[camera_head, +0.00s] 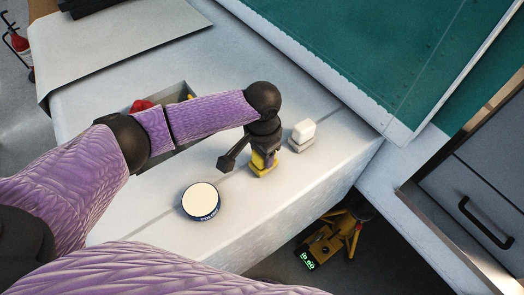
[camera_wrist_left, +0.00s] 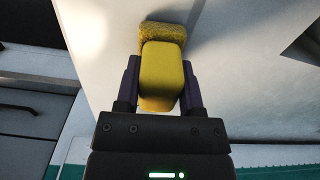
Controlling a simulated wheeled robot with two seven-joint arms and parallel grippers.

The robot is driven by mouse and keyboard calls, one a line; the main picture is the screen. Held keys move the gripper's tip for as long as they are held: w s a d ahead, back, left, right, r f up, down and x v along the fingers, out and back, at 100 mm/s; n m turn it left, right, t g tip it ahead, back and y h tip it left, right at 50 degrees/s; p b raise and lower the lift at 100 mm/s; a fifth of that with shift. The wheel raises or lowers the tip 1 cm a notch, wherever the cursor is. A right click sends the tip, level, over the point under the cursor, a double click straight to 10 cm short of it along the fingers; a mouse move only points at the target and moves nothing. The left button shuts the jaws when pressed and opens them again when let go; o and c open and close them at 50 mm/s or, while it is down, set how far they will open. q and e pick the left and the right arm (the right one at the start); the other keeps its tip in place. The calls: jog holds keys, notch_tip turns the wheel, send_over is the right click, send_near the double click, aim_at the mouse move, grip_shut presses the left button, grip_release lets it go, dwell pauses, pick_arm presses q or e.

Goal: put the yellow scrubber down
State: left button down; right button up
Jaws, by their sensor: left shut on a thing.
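The yellow scrubber (camera_head: 262,165) is upright at the end of my left arm in the head view, low at the white work surface (camera_head: 240,215). My left gripper (camera_head: 262,152) is shut on it from above. In the left wrist view the scrubber (camera_wrist_left: 161,72) has a smooth yellow body between the two dark fingers of the left gripper (camera_wrist_left: 160,85) and a rough sponge end beyond them. The sponge end is close to the surface; I cannot tell whether it touches. My right gripper is not in view.
A round blue tin (camera_head: 201,201) with a cream top stands left of the scrubber. A white-and-grey block (camera_head: 302,135) stands close at its right. Behind my arm is a grey bin (camera_head: 178,95) with red and yellow things. The surface's front edge is near.

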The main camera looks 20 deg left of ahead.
pick_arm(q)
jog(key=shift+c, duration=1.1)
grip_release()
jog(key=shift+f, duration=0.15)
jog(key=shift+w+r+b, duration=0.1)
jog(key=shift+r+b, duration=0.1)
jog(key=shift+b, duration=0.5)
jog(key=r, duration=0.6)
jog(key=s+r, duration=0.1)
jog(key=r, duration=0.2)
jog(key=shift+a+r, duration=0.15)
jog(key=shift+a, duration=0.1)
